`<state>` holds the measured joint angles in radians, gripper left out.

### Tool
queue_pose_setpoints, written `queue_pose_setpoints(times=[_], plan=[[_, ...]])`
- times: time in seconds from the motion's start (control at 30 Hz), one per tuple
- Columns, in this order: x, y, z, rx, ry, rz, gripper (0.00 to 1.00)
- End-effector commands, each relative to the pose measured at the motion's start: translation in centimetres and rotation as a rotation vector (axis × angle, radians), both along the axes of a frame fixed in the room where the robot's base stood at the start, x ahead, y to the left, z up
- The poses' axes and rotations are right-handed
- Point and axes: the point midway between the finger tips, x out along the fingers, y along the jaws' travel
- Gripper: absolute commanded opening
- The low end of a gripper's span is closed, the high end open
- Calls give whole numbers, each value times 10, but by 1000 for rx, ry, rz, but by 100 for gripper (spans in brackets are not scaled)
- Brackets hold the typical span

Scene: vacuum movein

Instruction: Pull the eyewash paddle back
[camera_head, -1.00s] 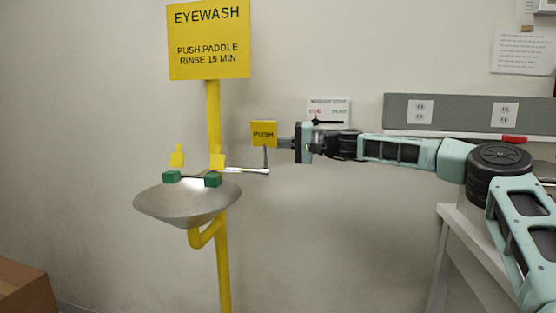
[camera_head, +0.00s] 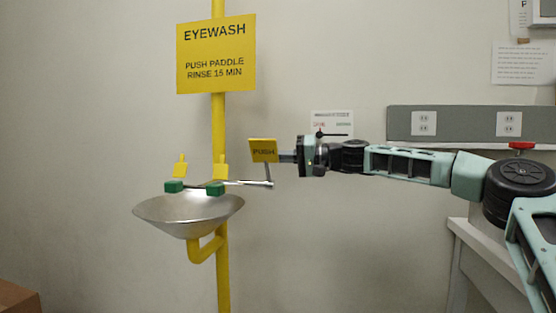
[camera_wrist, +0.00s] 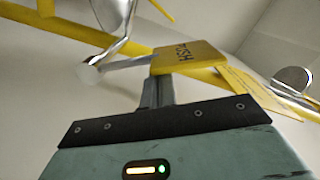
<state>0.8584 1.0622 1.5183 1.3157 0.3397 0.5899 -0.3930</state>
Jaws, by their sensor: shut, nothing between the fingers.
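The yellow paddle marked PUSH (camera_head: 263,150) stands on a short grey stem at the end of the valve rod (camera_head: 255,184), to the right of the eyewash bowl (camera_head: 188,212). It looks slightly tilted. My gripper (camera_head: 286,157) is shut and empty, with its fingertips at the right side of the paddle. In the wrist view the closed fingers (camera_wrist: 157,92) reach up to the lower edge of the paddle (camera_wrist: 188,57) and appear to meet it; whether they press on it I cannot tell.
The yellow post (camera_head: 219,125) carries the EYEWASH sign (camera_head: 216,54) above the bowl. Two green spray heads (camera_head: 215,189) sit at the bowl's rim. A wall placard (camera_head: 331,124) is behind my gripper. A grey outlet rail (camera_head: 465,124) and a white bench (camera_head: 470,240) are at the right.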

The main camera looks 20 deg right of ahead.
Motion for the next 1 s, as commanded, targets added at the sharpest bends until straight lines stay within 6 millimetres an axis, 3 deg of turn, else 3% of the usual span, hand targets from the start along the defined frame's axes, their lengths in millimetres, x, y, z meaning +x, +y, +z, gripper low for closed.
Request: queue_pose_setpoints(times=[0.33,0.73,1.0], plan=[[-1,1,8,-1,0,3,0],[0,1,79,-2,-3,0,0],[0,0,100,0,0,0,0]])
